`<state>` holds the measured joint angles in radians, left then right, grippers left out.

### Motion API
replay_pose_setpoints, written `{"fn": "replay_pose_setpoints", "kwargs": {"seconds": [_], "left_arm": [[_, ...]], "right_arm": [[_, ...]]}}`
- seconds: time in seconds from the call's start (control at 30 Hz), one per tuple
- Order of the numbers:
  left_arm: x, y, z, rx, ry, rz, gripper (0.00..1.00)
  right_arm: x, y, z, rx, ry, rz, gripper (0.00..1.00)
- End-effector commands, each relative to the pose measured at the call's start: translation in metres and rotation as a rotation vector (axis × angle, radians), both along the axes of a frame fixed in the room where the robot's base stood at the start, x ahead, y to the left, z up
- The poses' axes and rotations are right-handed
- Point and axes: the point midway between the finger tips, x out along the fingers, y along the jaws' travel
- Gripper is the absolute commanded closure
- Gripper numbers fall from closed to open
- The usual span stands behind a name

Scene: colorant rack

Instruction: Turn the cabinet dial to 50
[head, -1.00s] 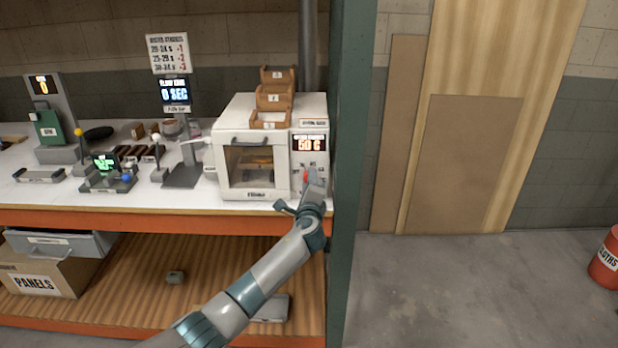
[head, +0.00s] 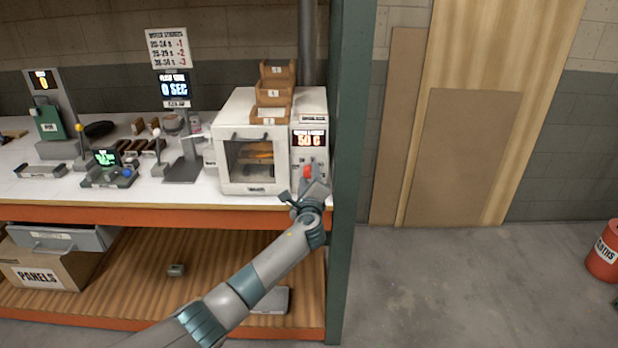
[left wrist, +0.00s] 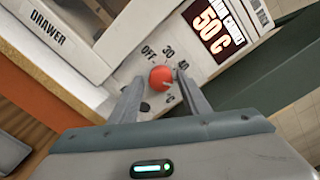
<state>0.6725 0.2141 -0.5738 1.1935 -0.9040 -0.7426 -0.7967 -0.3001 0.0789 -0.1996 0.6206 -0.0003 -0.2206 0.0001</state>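The white cabinet (head: 224,166) stands at the right end of the bench. Its display (head: 310,138) reads 50 C, clearly so in the left wrist view (left wrist: 217,28). The red round dial (head: 307,171) is below the display. In the left wrist view, the dial (left wrist: 161,77) has OFF, 30 and 40 printed around it; other marks are partly hidden by my finger. My left gripper (head: 309,180) is in front of the dial. Its fingers are on either side of the dial, open, with a visible gap on each side. My right gripper is not in view.
A green post (head: 350,170) stands close on the right of the cabinet and my left gripper. Wooden bins (head: 272,95) are stacked on the cabinet. A timer stand (head: 182,168) and levers stand to the left.

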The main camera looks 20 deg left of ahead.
Motion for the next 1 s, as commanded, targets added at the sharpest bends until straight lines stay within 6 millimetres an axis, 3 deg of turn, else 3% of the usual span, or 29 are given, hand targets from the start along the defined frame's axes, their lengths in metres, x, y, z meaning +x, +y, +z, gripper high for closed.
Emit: {"fn": "replay_pose_setpoints", "kwargs": {"seconds": [0.57,1.0], "left_arm": [[-0.008,-0.002,0.001,-0.003,-0.003,0.0,0.52],[-0.06,-0.019,0.001,-0.004,-0.002,-0.002,0.52]], "right_arm": [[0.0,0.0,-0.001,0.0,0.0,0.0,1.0],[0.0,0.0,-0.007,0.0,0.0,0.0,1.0]]}}
